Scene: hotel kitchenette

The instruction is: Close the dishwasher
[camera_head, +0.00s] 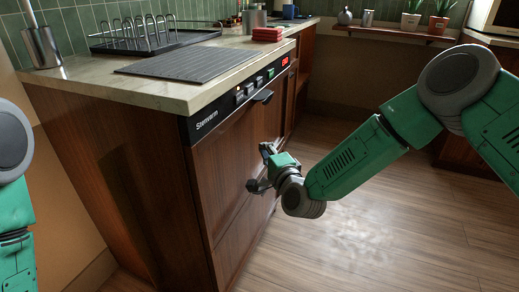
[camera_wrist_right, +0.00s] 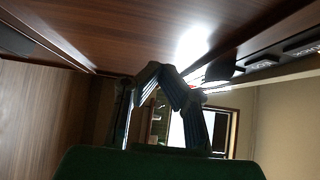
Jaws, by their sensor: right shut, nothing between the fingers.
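The dishwasher (camera_head: 225,160) has a wood-panelled front and a black control strip with a small red display, under the counter in the head view. Its door stands upright and looks flush with the cabinet; any small gap is too fine to see. In the right wrist view the shut fingers (camera_wrist_right: 165,78) are below the wood panel (camera_wrist_right: 125,25). My left gripper is outside the view.
The counter (camera_head: 90,80) above holds a dish rack (camera_head: 150,38), a ribbed dark mat (camera_head: 188,64) and red folded cloths (camera_head: 267,33). Wooden floor (camera_head: 370,230) in front of the dishwasher is clear.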

